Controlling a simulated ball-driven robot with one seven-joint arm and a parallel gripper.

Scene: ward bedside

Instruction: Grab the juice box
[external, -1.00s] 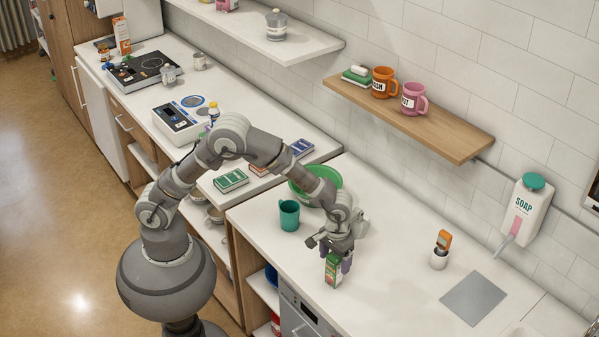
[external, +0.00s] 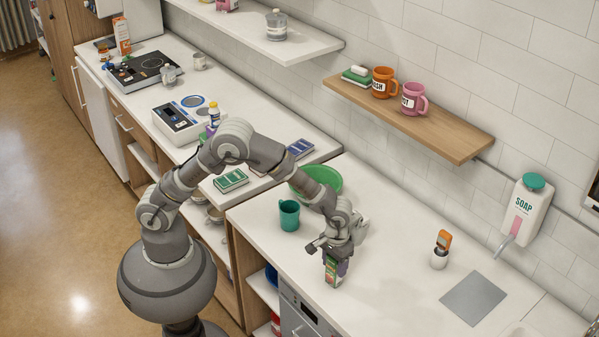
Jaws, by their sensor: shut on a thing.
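The juice box (external: 332,273) is a small upright carton with green and red on it. It stands on the white counter near its front edge, and its top is hidden between the fingers. My gripper (external: 337,264) points down from above and is shut on the juice box. The far side of the box is hidden from this view.
A teal mug (external: 289,215) and a green bowl (external: 325,181) are close by on the left and behind. A white cup with an orange item (external: 439,256) and a grey mat (external: 473,299) lie to the right. The counter between is clear.

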